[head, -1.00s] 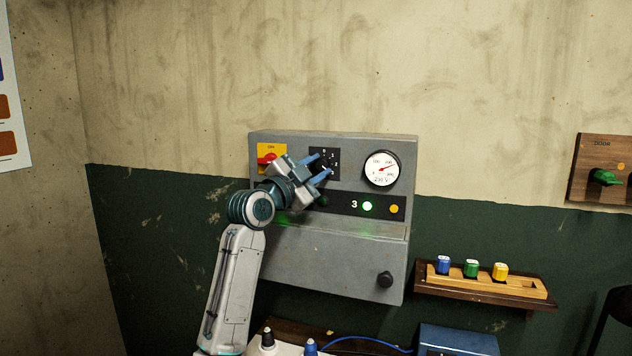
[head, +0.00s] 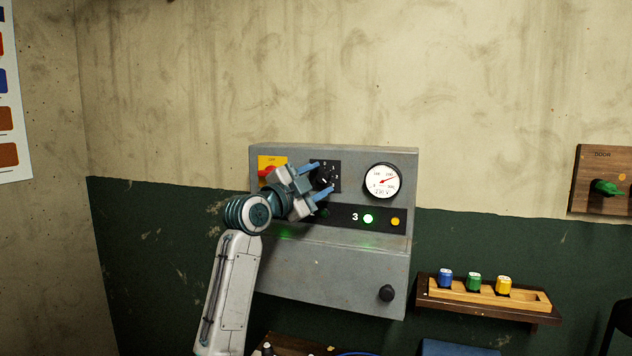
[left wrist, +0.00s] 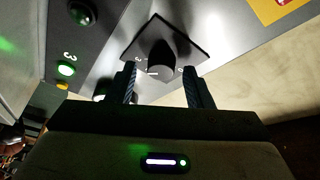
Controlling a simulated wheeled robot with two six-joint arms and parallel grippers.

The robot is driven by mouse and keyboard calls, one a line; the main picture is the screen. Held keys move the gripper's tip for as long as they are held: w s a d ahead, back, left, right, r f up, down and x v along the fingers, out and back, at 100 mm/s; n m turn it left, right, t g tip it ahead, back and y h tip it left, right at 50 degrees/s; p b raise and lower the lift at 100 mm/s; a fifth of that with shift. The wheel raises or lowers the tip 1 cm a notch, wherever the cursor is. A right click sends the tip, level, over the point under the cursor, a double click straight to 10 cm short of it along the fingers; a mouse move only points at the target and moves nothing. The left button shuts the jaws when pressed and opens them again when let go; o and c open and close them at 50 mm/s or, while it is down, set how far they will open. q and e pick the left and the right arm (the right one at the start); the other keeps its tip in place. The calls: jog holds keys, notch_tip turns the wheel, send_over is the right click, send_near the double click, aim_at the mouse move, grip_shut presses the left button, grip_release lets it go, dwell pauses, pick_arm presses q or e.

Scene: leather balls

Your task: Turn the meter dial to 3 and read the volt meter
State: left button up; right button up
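The black meter dial (head: 323,178) sits on a small dark plate in the upper middle of the grey panel (head: 330,270). It also shows in the left wrist view (left wrist: 160,58), with a white mark on its near end; I cannot tell which number it points to. My left gripper (head: 322,178) is open in front of the dial. In the left wrist view its fingers (left wrist: 162,78) stand either side of the knob, with gaps. The round white volt meter (head: 382,181) is right of the dial. Its red needle points up and right; its exact value is too small to read.
A lit green lamp (head: 368,218) is beside a white 3, with an amber lamp (head: 395,221) to its right. A red switch on a yellow plate (head: 272,162) is left of the dial. A shelf (head: 488,309) holds blue, green and yellow pieces at right.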

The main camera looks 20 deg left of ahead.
pick_arm(q)
jog(key=shift+s+a+f+b, duration=0.2)
jog(key=shift+s+b, duration=0.15)
jog(key=shift+s, duration=0.15)
jog(key=b+v, duration=0.3)
jog(key=v, duration=0.6)
jog(key=shift+s+b, duration=0.3)
jog(key=shift+s, duration=0.05)
jog(key=shift+a, duration=0.15)
